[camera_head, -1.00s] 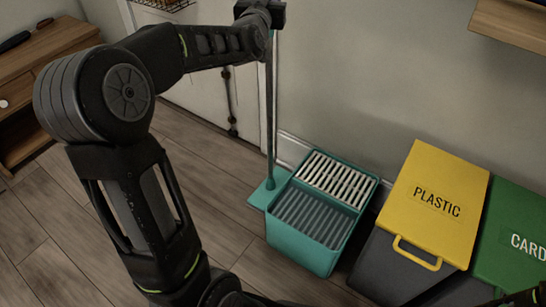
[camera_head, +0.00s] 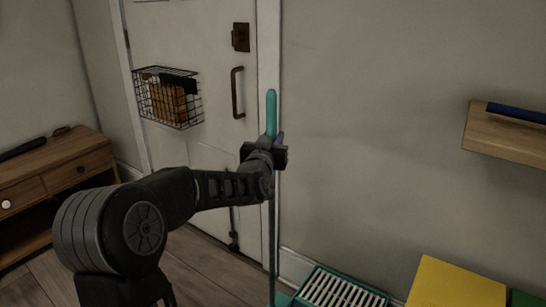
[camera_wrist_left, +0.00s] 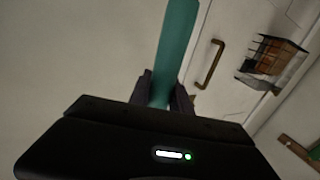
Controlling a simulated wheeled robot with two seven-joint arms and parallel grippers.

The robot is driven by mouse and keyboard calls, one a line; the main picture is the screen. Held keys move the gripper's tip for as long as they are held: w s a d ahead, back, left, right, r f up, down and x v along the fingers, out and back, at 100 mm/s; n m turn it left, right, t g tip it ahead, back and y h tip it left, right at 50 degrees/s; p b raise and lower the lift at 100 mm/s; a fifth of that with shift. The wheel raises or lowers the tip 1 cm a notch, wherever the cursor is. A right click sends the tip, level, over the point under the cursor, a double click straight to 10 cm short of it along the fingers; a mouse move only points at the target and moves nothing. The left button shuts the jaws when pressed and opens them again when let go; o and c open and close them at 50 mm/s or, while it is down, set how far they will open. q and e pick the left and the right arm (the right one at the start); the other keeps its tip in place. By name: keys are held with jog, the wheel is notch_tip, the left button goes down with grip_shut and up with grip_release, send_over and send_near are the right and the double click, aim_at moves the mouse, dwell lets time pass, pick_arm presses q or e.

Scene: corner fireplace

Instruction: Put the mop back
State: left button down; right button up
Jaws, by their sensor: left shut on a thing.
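The mop has a teal grip (camera_head: 271,112) at the top of a long thin handle (camera_head: 273,240). The handle stands close to upright in front of the wall beside the door. My left gripper (camera_head: 274,147) is shut on the handle just below the top of the teal grip. In the left wrist view the teal grip (camera_wrist_left: 174,50) runs up between the two dark fingers (camera_wrist_left: 163,98). The mop's lower end is out of the picture now. The teal bucket (camera_head: 340,290) with its pale slatted wringer shows only its upper part at the bottom edge. My right gripper is not seen.
A yellow bin lid (camera_head: 455,285) and a green lid are at the bottom right. A wooden shelf (camera_head: 500,138) juts from the right wall. A white door (camera_head: 215,70) with a wire basket (camera_head: 165,98) is behind my arm. A wooden cabinet (camera_head: 50,180) stands at the left.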

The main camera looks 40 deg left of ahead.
pick_arm(q)
jog(key=shift+f+b, duration=0.75)
jog(key=shift+f, duration=1.65)
jog(key=shift+f, duration=0.15)
jog(key=c, duration=1.2)
grip_release()
